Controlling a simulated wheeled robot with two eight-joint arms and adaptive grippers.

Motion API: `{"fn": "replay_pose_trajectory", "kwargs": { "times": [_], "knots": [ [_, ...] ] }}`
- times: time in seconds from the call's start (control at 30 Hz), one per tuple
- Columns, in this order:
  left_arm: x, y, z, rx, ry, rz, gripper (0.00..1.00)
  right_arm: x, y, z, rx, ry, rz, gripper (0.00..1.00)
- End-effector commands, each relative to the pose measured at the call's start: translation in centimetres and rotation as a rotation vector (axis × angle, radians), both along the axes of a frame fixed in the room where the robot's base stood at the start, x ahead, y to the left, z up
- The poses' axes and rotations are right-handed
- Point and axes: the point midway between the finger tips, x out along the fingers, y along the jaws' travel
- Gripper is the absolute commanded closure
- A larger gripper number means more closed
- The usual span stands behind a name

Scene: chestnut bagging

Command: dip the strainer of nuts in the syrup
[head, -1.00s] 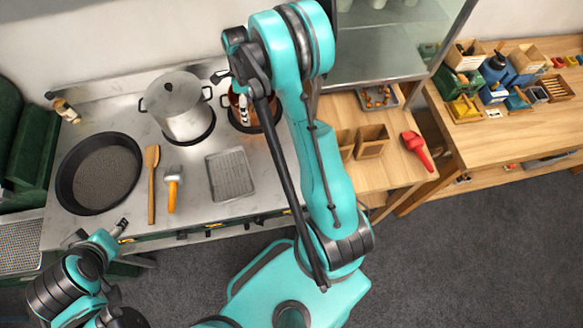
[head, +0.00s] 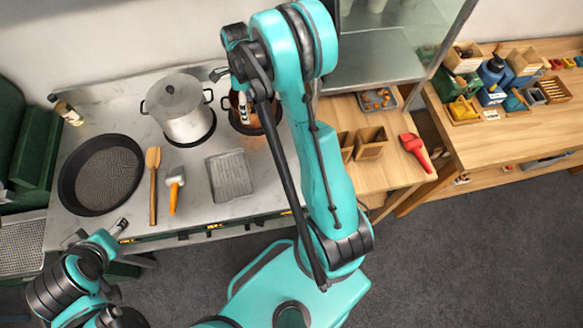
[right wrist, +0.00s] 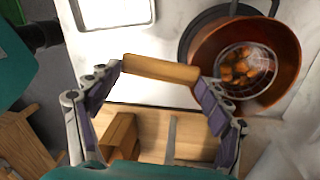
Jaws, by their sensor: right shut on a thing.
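The copper pot (head: 231,101) stands on the back right of the stove, partly hidden by my right arm in the head view. In the right wrist view the pot (right wrist: 202,55) is open, and the wire strainer (right wrist: 243,73) with several brown nuts is within its rim outline. I cannot tell whether the nuts touch syrup. My right gripper (right wrist: 158,76) is shut on the strainer's wooden handle (right wrist: 160,68). In the head view the right gripper (head: 243,106) is over the pot, mostly hidden. My left gripper (head: 119,227) is low at the stove's front edge, its jaws unclear.
A lidded steel pot (head: 182,112) stands left of the copper pot. A black pan (head: 66,187), a wooden spatula (head: 153,185), an orange-handled tool (head: 174,192) and a metal tray (head: 230,176) lie on the stove. Wooden boxes (head: 370,143) and a red scoop (head: 416,150) are right.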

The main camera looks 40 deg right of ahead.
Motion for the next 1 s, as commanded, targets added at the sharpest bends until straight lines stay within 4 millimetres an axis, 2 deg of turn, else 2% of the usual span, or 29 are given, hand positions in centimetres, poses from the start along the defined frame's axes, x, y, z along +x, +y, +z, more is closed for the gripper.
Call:
{"fn": "replay_pose_trajectory", "kwargs": {
  "times": [1.0],
  "knots": [
    [0.0, 0.0, 4.4, 0.000, 0.000, 0.000, 0.45, 0.0, 0.0, 7.7, 0.000, 0.000, 0.000, 0.77]
  ]
}}
